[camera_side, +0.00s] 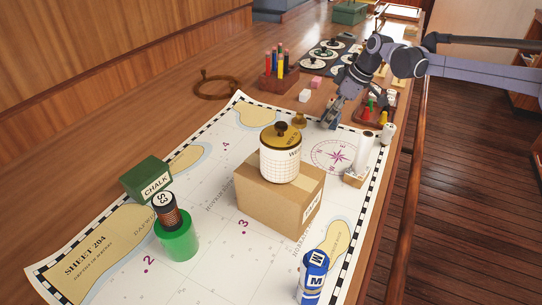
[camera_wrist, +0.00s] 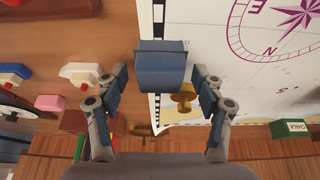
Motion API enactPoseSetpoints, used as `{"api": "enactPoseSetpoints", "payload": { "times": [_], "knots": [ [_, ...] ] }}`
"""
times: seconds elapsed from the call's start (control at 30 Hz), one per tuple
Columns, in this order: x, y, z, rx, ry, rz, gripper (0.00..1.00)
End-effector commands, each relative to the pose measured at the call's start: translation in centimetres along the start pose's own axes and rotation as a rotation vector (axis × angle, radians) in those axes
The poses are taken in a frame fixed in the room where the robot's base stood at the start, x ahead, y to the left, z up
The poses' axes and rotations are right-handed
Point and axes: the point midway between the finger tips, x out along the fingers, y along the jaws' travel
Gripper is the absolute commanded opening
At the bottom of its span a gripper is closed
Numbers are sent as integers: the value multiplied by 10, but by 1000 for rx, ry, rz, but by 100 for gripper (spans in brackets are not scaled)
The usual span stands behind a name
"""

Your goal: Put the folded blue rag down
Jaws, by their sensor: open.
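The folded blue rag (camera_wrist: 162,68) shows in the wrist view as a rounded blue bundle with a thin dark band. It lies across the checkered border of the chart (camera_wrist: 225,45), partly over the wooden table. My gripper (camera_wrist: 161,82) is open, with one finger on each side of the rag and a narrow gap visible on both sides. In the side view my gripper (camera_side: 331,116) points down at the far right edge of the chart. I cannot make out the rag there; the fingers seem to hide it.
A brass knob-like piece (camera_wrist: 185,98) stands on the chart close to the rag. A cardboard box (camera_side: 275,200) carries a lidded jar (camera_side: 280,160) mid-chart. A pencil block (camera_side: 279,78), a rack of coloured pegs (camera_side: 372,113) and white cylinders (camera_side: 366,150) stand around my gripper.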

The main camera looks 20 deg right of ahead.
Motion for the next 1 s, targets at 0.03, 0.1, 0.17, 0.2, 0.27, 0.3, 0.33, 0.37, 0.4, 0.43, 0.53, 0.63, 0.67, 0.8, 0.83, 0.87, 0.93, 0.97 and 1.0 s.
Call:
{"api": "enactPoseSetpoints", "payload": {
  "times": [0.03,0.1,0.17,0.2,0.27,0.3,0.33,0.37,0.4,0.43,0.53,0.63,0.67,0.8,0.83,0.87,0.93,0.97,1.0],
  "knots": [
    [-2,0,-1,0,0,0,69],
    [-6,0,-1,0,0,0,69],
    [-13,0,-1,1,0,0,69],
    [-19,0,-1,1,0,0,69],
    [-30,0,-1,1,0,0,69],
    [-38,0,0,1,0,1,69],
    [-44,0,0,1,0,1,69],
    [-50,1,0,1,0,1,69],
    [-59,0,0,1,0,0,69],
    [-64,0,0,1,0,0,69],
    [-84,0,-1,1,-1,0,69],
    [-100,0,-1,1,-1,0,69],
    [-104,0,-1,1,-1,0,69],
    [-117,0,-1,0,0,0,69],
    [-119,0,-1,1,0,0,69],
    [-121,0,-1,1,0,0,69],
    [-125,-2,1,8,0,5,69],
    [-128,-4,3,14,0,8,69],
    [-132,-6,6,27,1,16,69]
  ]
}}
